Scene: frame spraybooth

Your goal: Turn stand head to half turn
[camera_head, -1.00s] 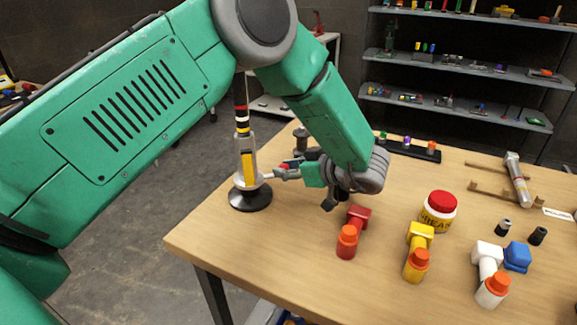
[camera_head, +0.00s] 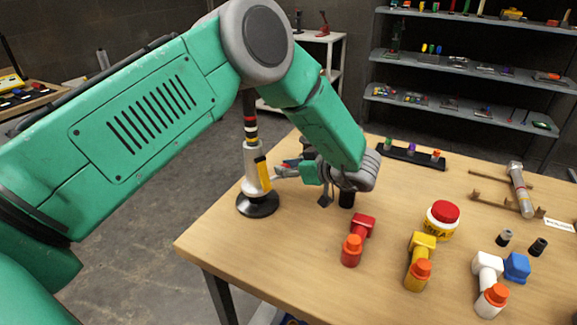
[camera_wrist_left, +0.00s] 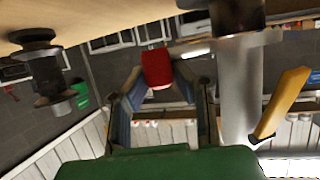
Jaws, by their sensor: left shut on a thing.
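The stand (camera_head: 254,172) is upright near the table's left edge. It has a round black base (camera_head: 258,204), a whitish body, a yellow piece (camera_head: 263,174) facing right, and a dark pole with coloured bands above. My left gripper (camera_head: 285,170) reaches in from the right, low beside the body. In the left wrist view, which shows the table on top, the gripper (camera_wrist_left: 158,78) is shut on a red knob (camera_wrist_left: 157,67). The stand's grey column (camera_wrist_left: 240,90) and yellow piece (camera_wrist_left: 283,102) are right of it. The knob's joint with the stand is hidden. My right gripper is out of view.
Red (camera_head: 357,240), yellow (camera_head: 420,262) and white (camera_head: 488,285) fittings stand at the table's front, with a red-lidded jar (camera_head: 442,220) behind. A black rack (camera_head: 411,155) is at the back. A grey tool (camera_head: 519,190) rests on wooden supports at right.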

